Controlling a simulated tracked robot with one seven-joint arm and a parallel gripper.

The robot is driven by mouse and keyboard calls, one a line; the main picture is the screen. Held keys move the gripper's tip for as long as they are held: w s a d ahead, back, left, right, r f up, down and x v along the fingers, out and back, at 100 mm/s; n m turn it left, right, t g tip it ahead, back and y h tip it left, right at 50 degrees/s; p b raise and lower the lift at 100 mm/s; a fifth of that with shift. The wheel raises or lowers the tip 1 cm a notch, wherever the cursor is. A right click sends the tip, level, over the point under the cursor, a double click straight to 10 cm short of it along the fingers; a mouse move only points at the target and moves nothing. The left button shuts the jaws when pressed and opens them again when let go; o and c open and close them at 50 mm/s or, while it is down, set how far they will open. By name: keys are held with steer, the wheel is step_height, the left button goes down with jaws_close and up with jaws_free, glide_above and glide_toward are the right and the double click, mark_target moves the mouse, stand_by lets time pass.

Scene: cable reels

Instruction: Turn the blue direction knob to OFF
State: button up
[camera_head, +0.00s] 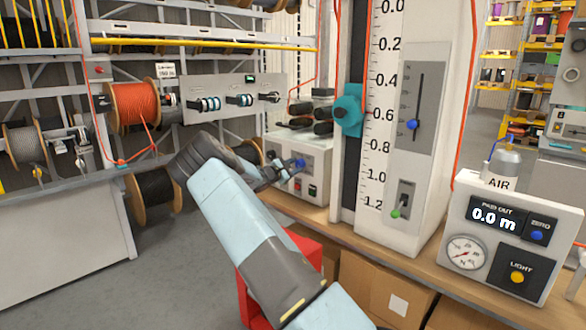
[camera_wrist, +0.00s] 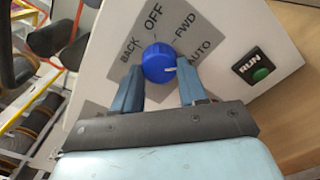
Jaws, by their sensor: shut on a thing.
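The blue direction knob (camera_wrist: 157,62) is on the face of a light control box (camera_head: 308,160), among the labels BACK, OFF, FWD and AUTO. Its white pointer line points to the right in the wrist view, closest to AUTO and away from OFF. My gripper (camera_wrist: 160,70) is shut on the knob, with one finger at each side of it. In the head view, the blue knob (camera_head: 301,163) shows just beyond my gripper (camera_head: 288,170). My fingers and wrist hide the lower part of the knob's surroundings.
A RUN plate with a green button (camera_wrist: 261,73) is right of the knob. A tall white scale column (camera_head: 425,150) stands right of the box on the wooden bench. An orange reel (camera_head: 133,103) is at the left. Cardboard boxes (camera_head: 375,285) are below the bench.

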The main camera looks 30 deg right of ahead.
steer(key=shift+s+d+f+n, duration=0.1)
steer(key=shift+d+n, duration=0.2)
steer(key=shift+d, duration=0.15)
steer(key=shift+d+n, duration=0.2)
steer(key=shift+n, duration=0.6)
steer(key=n, duration=0.5)
steer(key=shift+s+d, duration=0.1)
steer(key=shift+s, duration=0.05)
steer(key=n, duration=0.5)
steer(key=shift+n, duration=2.7)
